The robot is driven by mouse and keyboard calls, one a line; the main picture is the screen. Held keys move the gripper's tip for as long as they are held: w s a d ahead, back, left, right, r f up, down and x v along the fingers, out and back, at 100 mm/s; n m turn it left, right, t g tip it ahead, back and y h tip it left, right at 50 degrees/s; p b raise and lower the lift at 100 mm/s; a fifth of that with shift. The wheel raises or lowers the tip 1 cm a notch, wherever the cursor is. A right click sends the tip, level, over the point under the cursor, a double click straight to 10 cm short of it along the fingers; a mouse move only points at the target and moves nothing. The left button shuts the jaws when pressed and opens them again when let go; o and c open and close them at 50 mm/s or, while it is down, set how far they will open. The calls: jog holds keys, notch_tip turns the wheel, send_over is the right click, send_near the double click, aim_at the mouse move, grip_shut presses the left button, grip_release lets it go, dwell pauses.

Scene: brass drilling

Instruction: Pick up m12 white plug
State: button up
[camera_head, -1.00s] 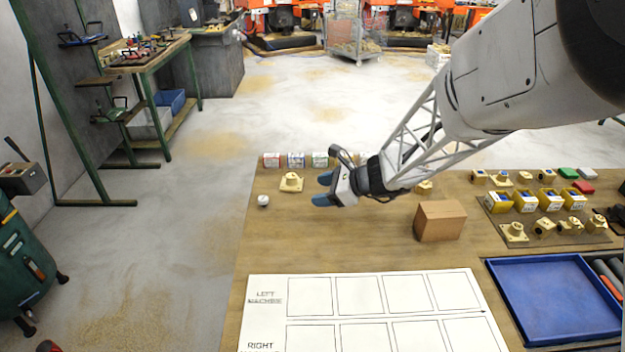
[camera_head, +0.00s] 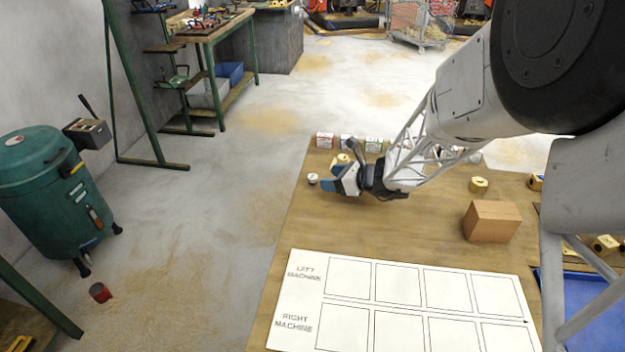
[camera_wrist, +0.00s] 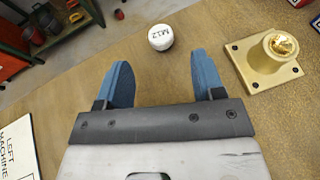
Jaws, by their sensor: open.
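The white plug (camera_wrist: 160,37), marked M12, stands on the wooden table in the wrist view, just beyond my fingertips and roughly between their lines. In the head view the plug (camera_head: 312,178) is near the table's left edge, a little left of my gripper. My gripper (camera_head: 334,178) is open and empty, low over the table, its blue fingers pointing left towards the plug. In the wrist view my gripper (camera_wrist: 163,72) shows a wide gap between its fingers. The fingers do not touch the plug.
A brass flanged part (camera_wrist: 264,66) stands close right of my fingers in the wrist view. Several small boxes (camera_head: 347,142) line the far edge. A cardboard box (camera_head: 491,221) and the white machine sheet (camera_head: 300,300) lie on the table. The table's left edge is close to the plug.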

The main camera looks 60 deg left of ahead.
aim_at(314, 176)
jog(key=shift+x, duration=0.95)
jog(key=shift+a, duration=0.1)
jog(key=shift+x, duration=2.5)
jog(key=shift+r, duration=0.1)
jog(key=shift+c, duration=0.3)
jog(key=c, duration=0.9)
